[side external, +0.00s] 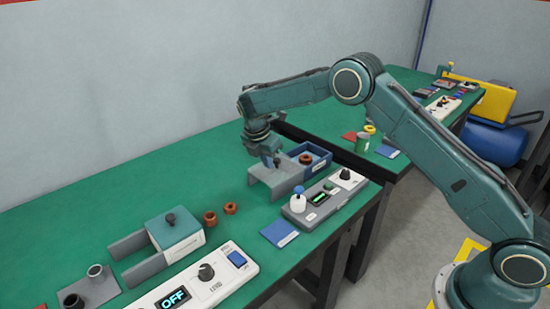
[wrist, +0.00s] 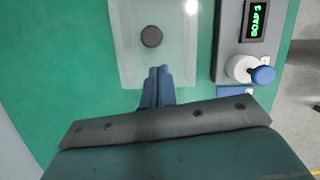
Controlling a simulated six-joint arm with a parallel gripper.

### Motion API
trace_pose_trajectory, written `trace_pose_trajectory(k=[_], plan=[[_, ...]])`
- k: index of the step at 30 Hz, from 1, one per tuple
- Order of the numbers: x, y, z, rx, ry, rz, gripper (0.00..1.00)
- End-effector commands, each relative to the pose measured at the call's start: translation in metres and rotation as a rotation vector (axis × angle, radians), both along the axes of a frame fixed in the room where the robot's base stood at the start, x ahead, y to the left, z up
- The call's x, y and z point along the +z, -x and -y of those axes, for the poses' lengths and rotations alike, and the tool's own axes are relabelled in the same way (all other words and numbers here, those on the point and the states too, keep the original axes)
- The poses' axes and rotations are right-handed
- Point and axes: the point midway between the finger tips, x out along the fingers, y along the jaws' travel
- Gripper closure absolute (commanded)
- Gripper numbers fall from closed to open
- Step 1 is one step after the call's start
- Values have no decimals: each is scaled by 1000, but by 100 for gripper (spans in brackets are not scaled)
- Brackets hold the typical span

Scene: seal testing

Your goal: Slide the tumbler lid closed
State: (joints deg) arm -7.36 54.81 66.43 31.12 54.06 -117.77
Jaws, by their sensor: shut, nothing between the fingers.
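In the side view, a blue open-topped box (side external: 318,154) with a grey slide section (side external: 262,182) at its left end stands on the green table. A brown ring (side external: 306,158) sits inside the box. My gripper (side external: 272,163) points down over the grey section. In the wrist view, my gripper's fingers (wrist: 158,71) are together and empty. A pale, translucent-looking panel, seemingly the lid (wrist: 183,50), lies ahead of them, with a dark round knob (wrist: 151,37) just beyond the fingertips. A gap shows between fingertips and knob; their height difference is unclear. In the side view my gripper hides the knob.
A grey control panel (side external: 325,195) with a green display and blue-topped white knob stands close by. A teal-topped box (side external: 175,226) with a knob, two brown rings (side external: 210,218) and a white panel reading OFF (side external: 195,285) are nearer. The table behind is clear.

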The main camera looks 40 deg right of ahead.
Motion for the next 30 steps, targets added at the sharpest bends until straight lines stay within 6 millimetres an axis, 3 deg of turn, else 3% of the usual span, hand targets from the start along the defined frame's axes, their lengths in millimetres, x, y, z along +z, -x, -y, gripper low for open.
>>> trace_pose_trajectory(k=[6,21,26,30], plan=[[-3,-2,15,0,-1,0,100],[-3,-3,21,0,0,-1,100],[-3,-3,43,-4,0,-1,100],[-3,-3,75,-5,1,0,100]])
